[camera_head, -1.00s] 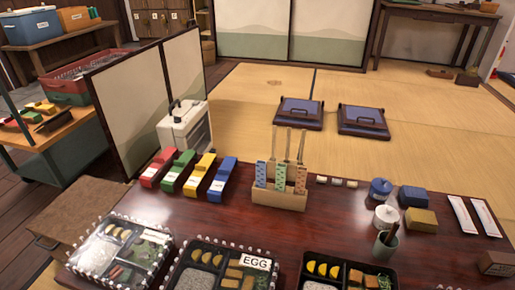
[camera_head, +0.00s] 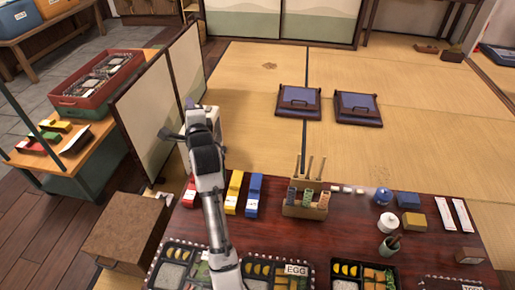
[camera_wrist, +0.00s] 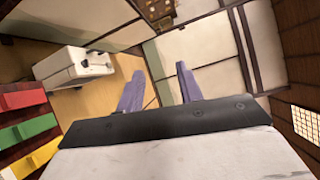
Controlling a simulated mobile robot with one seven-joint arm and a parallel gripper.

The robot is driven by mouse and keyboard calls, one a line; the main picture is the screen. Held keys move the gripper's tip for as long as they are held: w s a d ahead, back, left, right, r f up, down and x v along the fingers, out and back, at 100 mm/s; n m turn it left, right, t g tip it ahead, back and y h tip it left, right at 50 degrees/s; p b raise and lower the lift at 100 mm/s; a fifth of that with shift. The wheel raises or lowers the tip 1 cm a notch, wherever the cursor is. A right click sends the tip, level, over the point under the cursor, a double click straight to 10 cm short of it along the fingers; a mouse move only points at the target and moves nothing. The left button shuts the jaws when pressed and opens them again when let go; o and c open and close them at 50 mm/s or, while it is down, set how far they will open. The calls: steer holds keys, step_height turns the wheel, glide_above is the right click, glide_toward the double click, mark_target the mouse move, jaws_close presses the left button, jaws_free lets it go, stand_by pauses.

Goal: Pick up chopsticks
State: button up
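A wooden holder (camera_head: 305,211) stands on the dark table in the head view, with patterned upright pieces and pale sticks, which look like chopsticks (camera_head: 309,167), rising from it. Two slim white paper sleeves (camera_head: 463,214) lie at the table's right; their contents are hidden. My gripper is raised left of the holder, over the folding screen's side, well apart from the sticks. In the wrist view my gripper (camera_wrist: 160,70) is open, its two purple fingers spread with nothing between them. No chopsticks show in the wrist view.
Red, yellow (camera_head: 234,192) and blue (camera_head: 254,194) long boxes stand left of the holder; my arm covers the green one in the head view. Bento boxes line the near edge. A cup (camera_head: 389,245) and jars stand right. A folding screen (camera_head: 150,115) stands left.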

steer(key=d+f+m+g+h+p, duration=0.15)
steer(key=d+f+m, duration=0.25)
steer(key=d, duration=0.4)
steer(key=d+f+m+t+h+p, duration=0.1)
steer(key=d+f+m+h+p, duration=0.15)
steer(key=d+f+m, duration=0.4)
steer(key=m+g+h+p, duration=0.2)
steer(key=m+g+h, duration=0.15)
steer(key=m, duration=0.85)
glide_toward(298, 162)
steer(key=shift+t+h, duration=0.4)
steer(key=shift+h, duration=0.05)
steer(key=x, duration=0.3)
steer(key=b+x, duration=0.1)
steer(key=x, duration=0.3)
steer(key=f+b+x, duration=0.1)
steer(key=x, duration=0.2)
steer(key=shift+w+a, duration=0.1)
steer(key=shift+a, duration=0.1)
steer(key=shift+c, duration=0.5)
jaws_close()
